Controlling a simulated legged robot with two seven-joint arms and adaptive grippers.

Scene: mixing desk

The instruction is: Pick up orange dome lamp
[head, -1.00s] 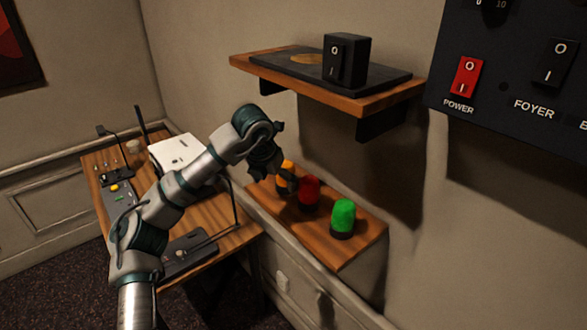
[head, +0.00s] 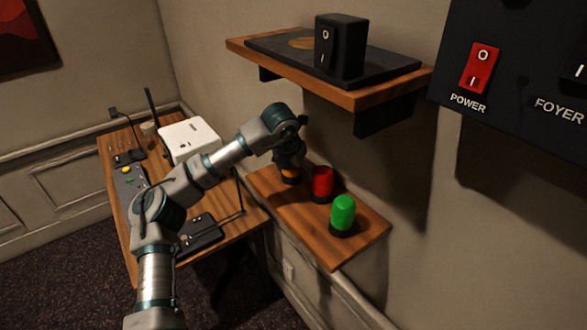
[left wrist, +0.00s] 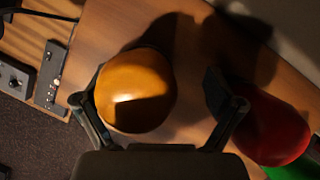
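The orange dome lamp (head: 290,174) stands at the far left end of the small wooden shelf (head: 290,219), mostly hidden under my left gripper (head: 290,160). In the left wrist view the orange dome (left wrist: 136,88) lies between the two spread fingers of my left gripper (left wrist: 147,92). The left finger is close to the dome's edge; a gap shows between the dome and the right finger. Whether either finger touches it cannot be told. My right gripper is in neither view.
The red lamp (head: 322,183) stands close beside the orange one, near my right-hand finger in the wrist view. The green lamp (head: 342,213) is further along. An upper shelf (head: 355,98) with a black switch box (head: 340,46) overhangs behind. A desk (head: 236,225) is at left.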

